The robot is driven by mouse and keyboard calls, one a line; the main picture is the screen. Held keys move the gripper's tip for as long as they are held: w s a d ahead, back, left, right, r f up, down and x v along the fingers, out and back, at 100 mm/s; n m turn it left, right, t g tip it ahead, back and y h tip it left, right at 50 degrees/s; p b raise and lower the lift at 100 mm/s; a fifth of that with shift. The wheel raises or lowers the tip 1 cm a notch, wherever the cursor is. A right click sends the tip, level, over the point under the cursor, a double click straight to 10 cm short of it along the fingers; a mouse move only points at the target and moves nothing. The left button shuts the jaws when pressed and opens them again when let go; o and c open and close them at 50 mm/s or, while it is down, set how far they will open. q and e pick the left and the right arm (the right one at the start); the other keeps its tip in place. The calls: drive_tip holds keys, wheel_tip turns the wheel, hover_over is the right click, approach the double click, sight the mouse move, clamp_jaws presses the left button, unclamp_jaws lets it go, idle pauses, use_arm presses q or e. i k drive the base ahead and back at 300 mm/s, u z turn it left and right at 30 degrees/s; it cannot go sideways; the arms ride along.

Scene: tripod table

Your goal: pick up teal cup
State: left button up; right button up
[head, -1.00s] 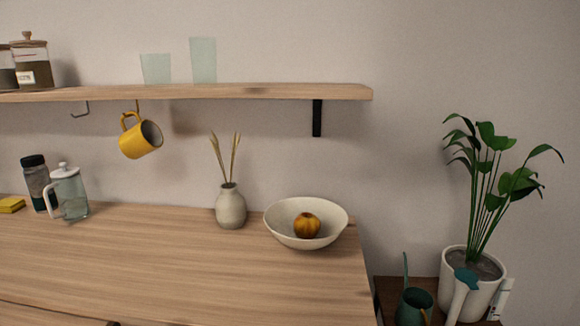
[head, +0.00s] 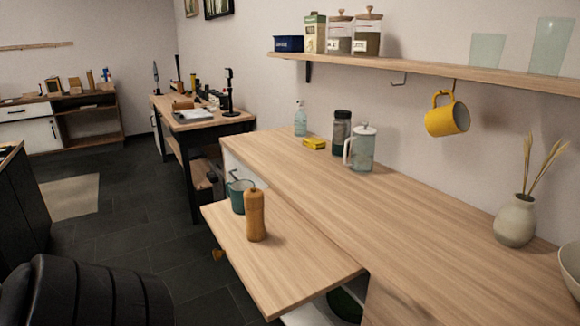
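A teal cup (head: 238,198) stands on a lower pull-out wooden board (head: 290,262) in front of the counter. A wooden pepper mill (head: 255,215) stands just in front of it and to its right, hiding part of it. A thin handle or rod shows at the cup's rim. Neither of my grippers is in view.
The counter (head: 400,218) holds a glass pitcher (head: 361,150), a dark-lidded bottle (head: 341,133), a yellow sponge (head: 314,143), a spray bottle (head: 300,119) and a vase (head: 515,222). A yellow mug (head: 447,116) hangs under the shelf (head: 430,70).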

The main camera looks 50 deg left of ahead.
sight(239, 196)
drive_tip(key=u, duration=2.05)
